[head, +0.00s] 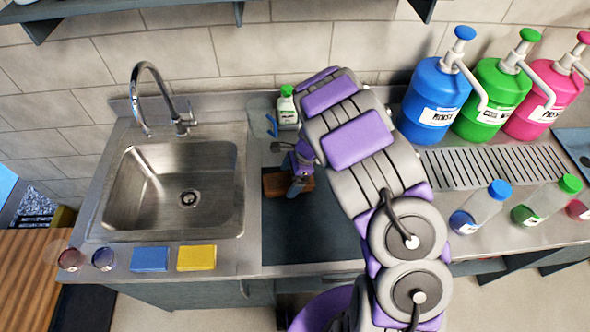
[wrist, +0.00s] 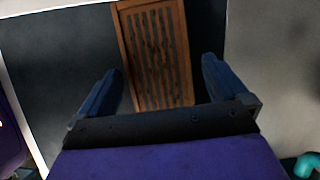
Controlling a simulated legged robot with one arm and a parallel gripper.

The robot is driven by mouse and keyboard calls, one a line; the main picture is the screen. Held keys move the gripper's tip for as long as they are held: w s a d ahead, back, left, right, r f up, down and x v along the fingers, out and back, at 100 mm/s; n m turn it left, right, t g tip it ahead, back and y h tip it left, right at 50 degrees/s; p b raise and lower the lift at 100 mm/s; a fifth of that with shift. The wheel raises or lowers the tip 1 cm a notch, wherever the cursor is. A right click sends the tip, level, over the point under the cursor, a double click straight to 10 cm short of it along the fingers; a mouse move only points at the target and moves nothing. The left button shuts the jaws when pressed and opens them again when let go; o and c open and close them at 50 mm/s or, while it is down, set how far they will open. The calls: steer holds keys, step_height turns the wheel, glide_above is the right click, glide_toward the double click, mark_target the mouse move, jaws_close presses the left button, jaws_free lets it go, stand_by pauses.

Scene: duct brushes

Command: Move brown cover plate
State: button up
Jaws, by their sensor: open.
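The brown cover plate (head: 277,182) lies on the dark mat (head: 305,232) to the right of the sink, partly hidden by my gripper. In the wrist view the brown cover plate (wrist: 157,55) shows as a slatted wooden rectangle lying lengthwise ahead. My gripper (head: 294,188) is over the right part of the plate in the head view. In the wrist view my gripper (wrist: 158,80) is open, with one finger on each side of the plate's near end. I cannot tell whether the fingers touch it.
The steel sink (head: 178,188) with its tap is on the left. A green-capped bottle (head: 287,106) stands behind my gripper. Large pump bottles in blue (head: 430,100), green and pink stand at the right. Blue (head: 150,259) and yellow (head: 197,258) sponges lie at the front edge.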

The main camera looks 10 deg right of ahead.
steer(key=shift+x, duration=0.75)
steer(key=c, duration=1.1)
steer(key=shift+w+d, duration=0.3)
steer(key=shift+w, duration=0.1)
steer(key=shift+w+d, duration=0.35)
steer(key=shift+w, duration=0.25)
steer(key=o, duration=1.1)
steer(key=p+v, duration=0.3)
steer(key=v, duration=1.4)
